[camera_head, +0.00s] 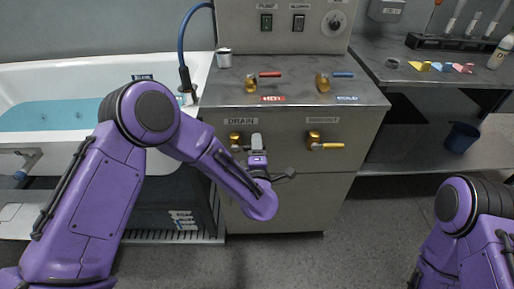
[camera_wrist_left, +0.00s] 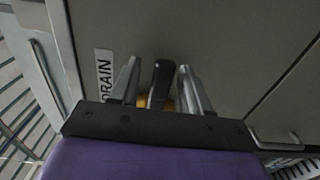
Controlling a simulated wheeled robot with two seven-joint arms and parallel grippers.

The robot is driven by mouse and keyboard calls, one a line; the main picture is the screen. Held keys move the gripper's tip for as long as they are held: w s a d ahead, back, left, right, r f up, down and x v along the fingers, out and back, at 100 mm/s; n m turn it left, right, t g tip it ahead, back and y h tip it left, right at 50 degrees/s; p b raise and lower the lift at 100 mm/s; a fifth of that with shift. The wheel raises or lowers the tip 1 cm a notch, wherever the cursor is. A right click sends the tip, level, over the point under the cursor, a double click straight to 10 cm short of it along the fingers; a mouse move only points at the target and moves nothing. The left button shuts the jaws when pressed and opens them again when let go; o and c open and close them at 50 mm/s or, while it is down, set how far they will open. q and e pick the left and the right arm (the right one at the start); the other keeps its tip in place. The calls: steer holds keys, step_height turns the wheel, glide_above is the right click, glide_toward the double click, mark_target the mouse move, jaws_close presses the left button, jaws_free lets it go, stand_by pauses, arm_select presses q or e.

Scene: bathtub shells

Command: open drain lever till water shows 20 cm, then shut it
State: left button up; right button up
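The drain valve shows as a brass body (camera_head: 235,138) under the DRAIN label (camera_head: 241,121) on the cabinet front. My left gripper (camera_head: 257,141) is at this valve, just right of the brass body. In the left wrist view the dark drain lever (camera_wrist_left: 160,82) stands between the two fingers of my left gripper (camera_wrist_left: 159,86), with a gap visible on each side. The gripper is open around the lever. Blue water (camera_head: 50,115) lies in the white bathtub (camera_head: 120,68) at the left. I cannot read a water depth. My right gripper is out of view.
A second brass valve with a yellow handle (camera_head: 327,146) is on the cabinet front to the right. Red HOT (camera_head: 264,75) and blue COLD (camera_head: 337,75) levers and a metal cup (camera_head: 223,58) are on top. A blue bucket (camera_head: 462,137) stands under the right bench.

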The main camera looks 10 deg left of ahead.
arm_select(q)
steer(key=v, duration=1)
steer(key=shift+s+b, duration=0.25)
steer(key=shift+b, duration=0.2)
steer(key=shift+d, duration=0.1)
steer(key=s+a+f+m+g+h+p, duration=0.1)
steer(key=s+a+f+m+g+h, duration=0.2)
steer(key=f+m, duration=0.35)
steer(key=s+a+f+m+g+h+p, duration=0.1)
steer(key=s+a+f+m+g, duration=0.25)
steer(key=s+f+m, duration=0.35)
steer(key=s+a+f+g+y+p, duration=0.1)
steer(key=s+a+f+g, duration=0.2)
steer(key=s+a, duration=0.3)
steer(key=s+a+f+m+g+y+p, duration=0.1)
steer(key=s+a+f+g, duration=0.3)
steer(key=s, duration=0.7)
steer(key=a+p, duration=0.1)
steer(key=a, duration=0.1)
steer(key=shift+s+a+g+p, duration=0.3)
steer(key=shift+g, duration=0.05)
